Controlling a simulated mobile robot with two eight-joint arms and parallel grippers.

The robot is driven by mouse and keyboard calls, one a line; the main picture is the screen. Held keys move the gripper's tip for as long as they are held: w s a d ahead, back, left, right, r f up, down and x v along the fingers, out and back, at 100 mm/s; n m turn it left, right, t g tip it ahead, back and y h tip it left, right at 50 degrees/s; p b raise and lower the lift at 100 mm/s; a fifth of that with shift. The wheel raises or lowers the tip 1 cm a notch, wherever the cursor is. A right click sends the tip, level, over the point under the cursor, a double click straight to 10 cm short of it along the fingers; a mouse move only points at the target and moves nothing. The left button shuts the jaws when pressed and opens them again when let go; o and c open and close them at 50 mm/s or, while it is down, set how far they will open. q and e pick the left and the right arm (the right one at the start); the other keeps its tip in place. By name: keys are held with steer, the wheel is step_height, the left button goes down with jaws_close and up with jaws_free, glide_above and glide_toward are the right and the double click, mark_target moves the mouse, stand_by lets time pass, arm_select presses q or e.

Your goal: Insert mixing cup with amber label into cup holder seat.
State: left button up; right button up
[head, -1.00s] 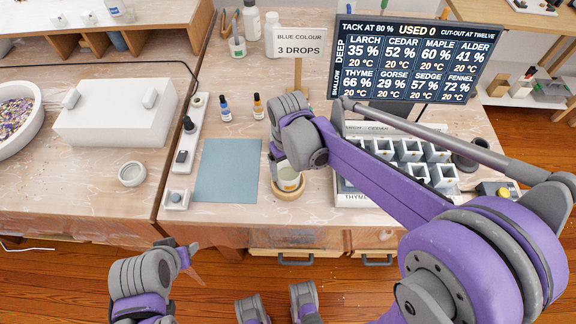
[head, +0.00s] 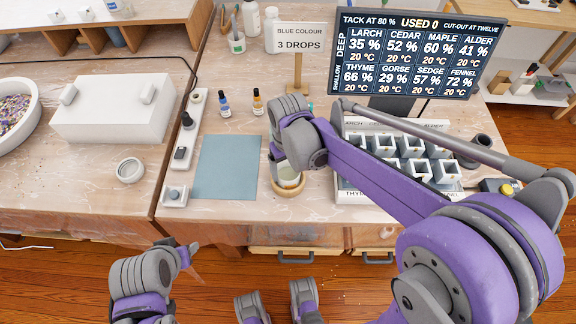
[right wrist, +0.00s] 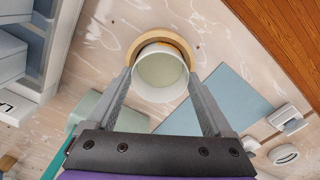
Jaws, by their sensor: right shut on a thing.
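The mixing cup (head: 287,176) is a pale translucent cup with a little amber showing at its rim in the right wrist view (right wrist: 160,72). My right gripper (head: 279,160) is shut on the cup, with a finger on each side of it. The cup holder seat (head: 289,190) is a round wooden ring on the table; it also shows around the cup's far side in the right wrist view (right wrist: 134,46). The cup stands upright at or in the ring; whether it is fully down cannot be told. My left gripper (head: 192,250) is low at the left, in front of the table, its fingers unclear.
A blue-grey mat (head: 227,167) lies left of the seat. A rack of white moulds (head: 412,160) stands to the right, under my right arm. Two small dropper bottles (head: 224,105) and a sign (head: 299,40) stand behind. A white box (head: 112,112) is at left.

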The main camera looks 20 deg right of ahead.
steer(key=shift+f, duration=0.25)
steer(key=o, duration=1)
step_height(320, 180, up, 11)
steer(key=p, duration=0.1)
steer(key=s+d+m+t+p, duration=0.1)
steer(key=s+d+t+p, duration=0.1)
steer(key=s, duration=0.5)
steer(key=s+d+m+t+p, duration=0.1)
steer(key=s+d+t+p, duration=0.2)
steer(key=s, duration=0.4)
steer(key=shift+d+m+p, duration=0.4)
steer(key=shift+d+p, duration=0.35)
steer(key=shift+d, duration=0.05)
